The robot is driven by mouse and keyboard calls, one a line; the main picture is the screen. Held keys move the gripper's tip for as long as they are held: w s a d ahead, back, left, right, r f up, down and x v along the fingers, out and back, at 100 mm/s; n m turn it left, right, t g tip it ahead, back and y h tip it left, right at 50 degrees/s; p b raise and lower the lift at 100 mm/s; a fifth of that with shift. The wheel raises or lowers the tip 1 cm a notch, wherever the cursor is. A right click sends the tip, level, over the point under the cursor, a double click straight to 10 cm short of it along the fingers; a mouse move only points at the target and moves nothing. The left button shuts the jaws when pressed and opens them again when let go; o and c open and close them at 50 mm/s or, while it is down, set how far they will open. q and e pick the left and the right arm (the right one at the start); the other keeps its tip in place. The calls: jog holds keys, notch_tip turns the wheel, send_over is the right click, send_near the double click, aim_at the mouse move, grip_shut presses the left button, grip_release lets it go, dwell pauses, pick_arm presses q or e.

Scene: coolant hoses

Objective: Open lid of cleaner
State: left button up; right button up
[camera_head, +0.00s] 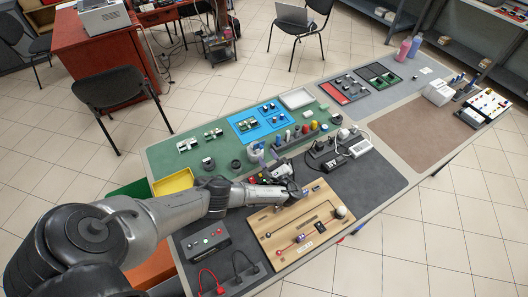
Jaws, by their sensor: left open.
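My left arm reaches in from the lower left over the near part of the table. Its gripper (300,193) is open and sits just above the back edge of a wooden board (272,241); I see nothing clearly between its fingers. No thing is plainly marked as the cleaner, and I cannot make out its lid. A pale bottle-like container (256,153) stands on the green mat behind my arm. My right gripper is not in view.
A rack of coloured small items (300,138), a blue tray (258,123) and a yellow bin (173,182) lie behind my arm. Black power adapters (335,150) lie right of the gripper. A grey box (205,241) stands in front. The brown mat (425,132) is mostly clear.

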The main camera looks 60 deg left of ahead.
pick_arm(q)
jog(key=d, duration=0.9)
jog(key=shift+s+d, duration=0.35)
jog(key=shift+s, duration=0.05)
